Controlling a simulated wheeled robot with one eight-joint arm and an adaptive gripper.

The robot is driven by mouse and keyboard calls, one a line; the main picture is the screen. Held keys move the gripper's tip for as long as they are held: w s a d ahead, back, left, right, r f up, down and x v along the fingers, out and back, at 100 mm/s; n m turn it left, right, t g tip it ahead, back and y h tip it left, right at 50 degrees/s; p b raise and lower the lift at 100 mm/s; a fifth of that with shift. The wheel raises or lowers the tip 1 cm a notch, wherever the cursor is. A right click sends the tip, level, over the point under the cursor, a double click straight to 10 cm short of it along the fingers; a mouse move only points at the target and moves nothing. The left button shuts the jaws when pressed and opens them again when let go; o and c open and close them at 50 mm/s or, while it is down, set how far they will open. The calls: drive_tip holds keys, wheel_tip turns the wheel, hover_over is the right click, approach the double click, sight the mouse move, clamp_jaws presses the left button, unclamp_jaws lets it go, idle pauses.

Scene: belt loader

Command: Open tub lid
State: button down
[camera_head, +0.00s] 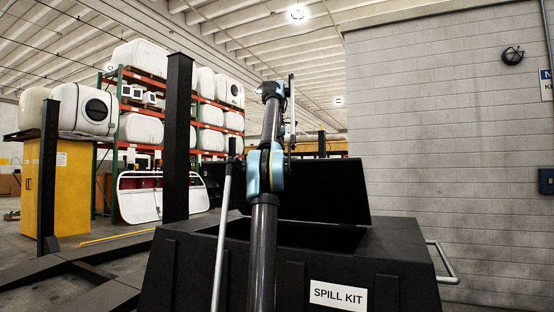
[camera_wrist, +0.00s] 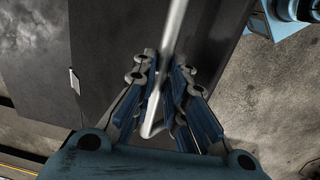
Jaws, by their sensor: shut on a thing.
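The black tub (camera_head: 400,275) with a white SPILL KIT label (camera_head: 338,296) stands in front of me. Its lid (camera_head: 325,190) is raised at the back, leaning up, and part of the dark opening (camera_head: 305,235) shows below it. In the wrist view, my gripper (camera_wrist: 163,65) has its fingers closed around a pale metal bar (camera_wrist: 175,30), which runs between them and bends near the palm. Dark panels lie beyond the fingers.
A thin grey pole (camera_head: 221,240) rises in front of the tub at left. A metal side handle (camera_head: 443,262) is on the tub's right. A black post (camera_head: 178,135) and loaded racks (camera_head: 205,98) stand left. A block wall (camera_head: 440,130) bounds the right.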

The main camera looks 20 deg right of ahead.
drive_tip(key=shift+w+d+r, duration=0.1)
drive_tip(key=shift+w+d, duration=0.15)
drive_tip(key=shift+w, duration=0.2)
drive_tip(key=c, duration=2)
unclamp_jaws()
drive_tip(key=o, duration=0.4)
drive_tip(key=shift+w+d, duration=0.15)
drive_tip(key=shift+w, duration=0.15)
drive_tip(key=shift+w+f, duration=0.6)
drive_tip(key=shift+w, duration=0.15)
drive_tip(key=shift+s+r, duration=0.5)
drive_tip(key=shift+s, duration=0.3)
drive_tip(key=shift+c, duration=0.2)
